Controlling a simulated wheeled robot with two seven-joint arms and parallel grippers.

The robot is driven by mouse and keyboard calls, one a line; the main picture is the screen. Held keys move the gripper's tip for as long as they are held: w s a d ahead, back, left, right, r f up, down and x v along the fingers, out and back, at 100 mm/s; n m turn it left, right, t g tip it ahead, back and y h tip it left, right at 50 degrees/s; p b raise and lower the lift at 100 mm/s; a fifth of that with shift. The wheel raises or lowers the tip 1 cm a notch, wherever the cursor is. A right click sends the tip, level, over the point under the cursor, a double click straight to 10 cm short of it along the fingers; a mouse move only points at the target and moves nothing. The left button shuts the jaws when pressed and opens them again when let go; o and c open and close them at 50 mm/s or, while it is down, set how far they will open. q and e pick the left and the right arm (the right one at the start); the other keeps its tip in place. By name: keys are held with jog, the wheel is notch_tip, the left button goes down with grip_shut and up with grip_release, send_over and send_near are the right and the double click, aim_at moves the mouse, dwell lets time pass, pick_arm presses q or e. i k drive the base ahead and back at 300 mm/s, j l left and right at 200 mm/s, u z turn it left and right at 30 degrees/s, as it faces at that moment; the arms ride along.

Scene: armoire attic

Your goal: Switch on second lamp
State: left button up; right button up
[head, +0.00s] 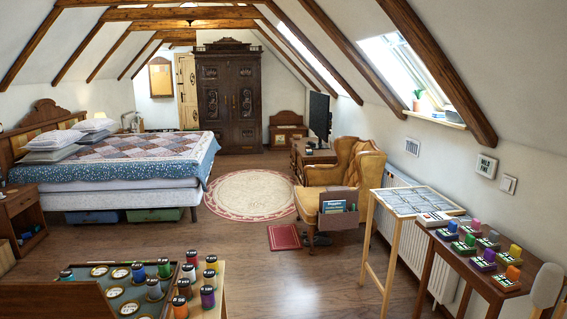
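A white wall switch (508,185) is on the right wall, beside a small framed panel (486,166). Neither of my grippers is in view.
A bed (140,165) stands left, an armchair (345,175) in the middle right. A table (455,262) with several coloured blocks is at right; a tray (112,270) with labelled cylinders is at front left. The wooden floor (290,265) between is mostly clear.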

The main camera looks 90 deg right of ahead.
aim_at(506, 183)
jog(key=z, duration=4.15)
